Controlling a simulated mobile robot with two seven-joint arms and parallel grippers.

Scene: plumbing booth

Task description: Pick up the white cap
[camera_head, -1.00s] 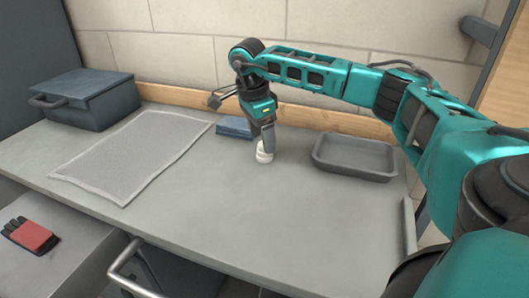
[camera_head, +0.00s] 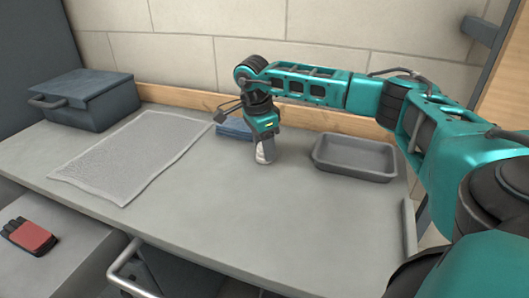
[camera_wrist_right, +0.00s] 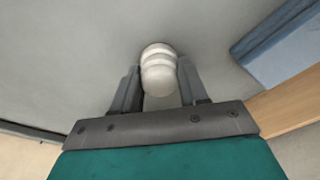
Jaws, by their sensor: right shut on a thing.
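The white cap (camera_head: 262,157) is at the fingertips of my right gripper (camera_head: 265,150), over the grey worktop between the folded blue cloth and the grey tray. In the right wrist view the ribbed, rounded white cap (camera_wrist_right: 158,72) sits between the two fingers of the right gripper (camera_wrist_right: 157,88), which is shut on it. The head view does not clearly show whether the cap touches the worktop. My left gripper is not in view.
A grey tray (camera_head: 354,171) stands right of the cap. A folded blue cloth (camera_head: 234,128) lies just behind left. A light mat (camera_head: 130,155) and a dark toolbox (camera_head: 90,100) are at the left. The front middle of the worktop (camera_head: 240,205) is clear.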

